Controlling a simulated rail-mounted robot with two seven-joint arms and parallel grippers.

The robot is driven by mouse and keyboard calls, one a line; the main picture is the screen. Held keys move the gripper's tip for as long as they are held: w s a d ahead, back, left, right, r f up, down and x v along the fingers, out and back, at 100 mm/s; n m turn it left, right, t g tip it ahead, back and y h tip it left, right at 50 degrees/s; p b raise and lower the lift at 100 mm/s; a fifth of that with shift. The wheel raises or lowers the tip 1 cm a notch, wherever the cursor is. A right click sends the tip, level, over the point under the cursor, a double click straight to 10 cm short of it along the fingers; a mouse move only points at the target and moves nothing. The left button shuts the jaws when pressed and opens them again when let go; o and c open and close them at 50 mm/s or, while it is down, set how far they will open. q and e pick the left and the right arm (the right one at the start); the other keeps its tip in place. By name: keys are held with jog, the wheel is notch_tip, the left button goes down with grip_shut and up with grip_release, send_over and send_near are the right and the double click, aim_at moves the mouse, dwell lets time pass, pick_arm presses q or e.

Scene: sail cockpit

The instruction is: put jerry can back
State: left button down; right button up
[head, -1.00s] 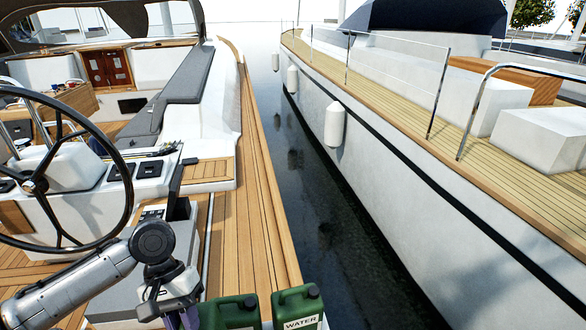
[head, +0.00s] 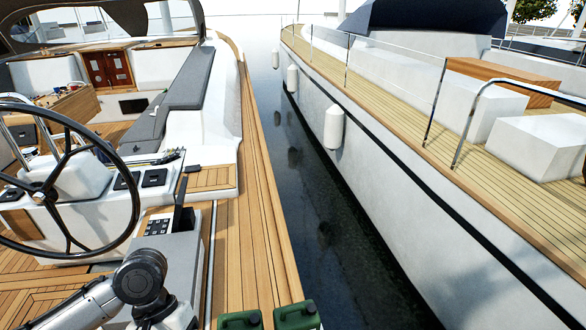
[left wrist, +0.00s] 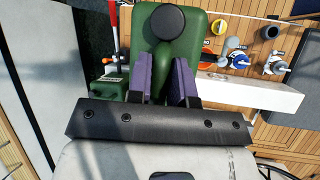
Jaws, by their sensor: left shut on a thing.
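In the left wrist view, my left gripper (left wrist: 165,82) is shut on a green jerry can (left wrist: 186,50) with a round black cap. Its purple finger pads press on two sides of the can. Another green can (left wrist: 103,92) stands to the left of it in that view. In the head view, the tops of two green jerry cans, the left (head: 240,320) and the right (head: 297,315), show side by side at the bottom edge, by the side deck. My left gripper is below the head view; I cannot tell if the held can is one of these. My right gripper is not in view.
The steering wheel (head: 62,190) and a grey console (head: 160,255) with a keypad are beside my left arm. Dark water (head: 325,230) separates this boat from the white hull (head: 400,200).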

pick_arm(q)
jog(key=r, duration=0.1)
jog(key=s+r+p, duration=0.1)
jog(key=p, duration=0.1)
jog(key=shift+s+r, duration=0.25)
jog(key=shift+r, duration=0.15)
jog(key=shift+s+a+r, duration=0.1)
jog(key=shift+s+r, duration=0.1)
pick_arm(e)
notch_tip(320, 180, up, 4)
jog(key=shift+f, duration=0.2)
pick_arm(q)
jog(key=shift+f, duration=0.1)
